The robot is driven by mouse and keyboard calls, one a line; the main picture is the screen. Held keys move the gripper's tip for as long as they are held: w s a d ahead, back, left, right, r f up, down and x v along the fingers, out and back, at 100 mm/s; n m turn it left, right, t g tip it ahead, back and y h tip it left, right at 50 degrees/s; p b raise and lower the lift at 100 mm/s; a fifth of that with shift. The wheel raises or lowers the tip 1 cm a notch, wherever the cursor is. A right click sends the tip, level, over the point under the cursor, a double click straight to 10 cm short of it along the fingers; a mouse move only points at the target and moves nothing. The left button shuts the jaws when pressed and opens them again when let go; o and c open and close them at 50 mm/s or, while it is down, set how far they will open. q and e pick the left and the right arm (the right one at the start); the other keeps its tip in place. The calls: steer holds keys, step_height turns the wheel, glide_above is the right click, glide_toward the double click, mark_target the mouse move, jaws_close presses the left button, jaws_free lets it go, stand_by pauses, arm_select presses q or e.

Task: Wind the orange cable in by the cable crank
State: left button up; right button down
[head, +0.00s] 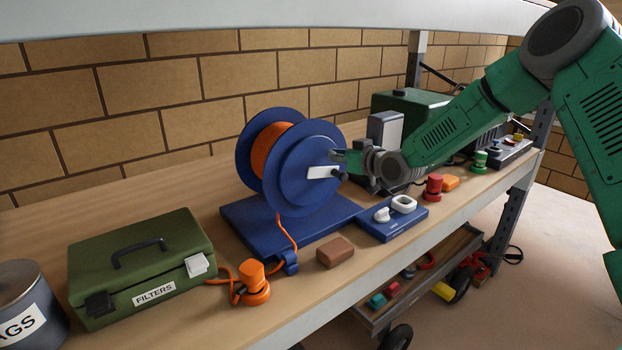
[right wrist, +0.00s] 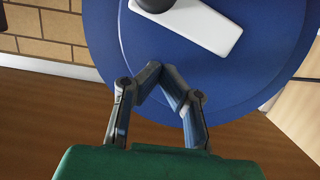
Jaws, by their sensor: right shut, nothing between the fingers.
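The blue cable reel (head: 300,185) stands upright on a blue base (head: 240,228). Orange cable (head: 264,150) is wound between its discs. A loose length runs down through a blue guide (head: 290,262) to an orange plug (head: 254,280) on the bench. The cable crank is a white bar (head: 318,173) with a dark knob on the reel's front disc; the bar (right wrist: 200,25) and knob (right wrist: 156,4) also show in the right wrist view. My right gripper (head: 340,162) is at the crank, its fingers (right wrist: 161,72) shut, empty and apart from the knob. My left gripper is out of view.
A green FILTERS case (head: 140,262) and a grey tin (head: 28,305) stand at left. A brown block (head: 335,252) lies before the reel. Right of it are a blue tray (head: 385,232) with white pieces, a red knob (head: 433,187) and a dark green box (head: 410,103).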

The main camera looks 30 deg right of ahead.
steer(key=shift+w+d+f, duration=0.1)
steer(key=shift+d+f, duration=0.2)
steer(key=shift+d+f+b, duration=0.25)
steer(key=shift+f+b, duration=0.15)
steer(key=shift+f, duration=0.1)
steer(key=shift+d+f+b, duration=0.2)
steer(key=shift+f+b, duration=0.15)
steer(key=shift+f, duration=0.1)
steer(key=shift+d, duration=0.1)
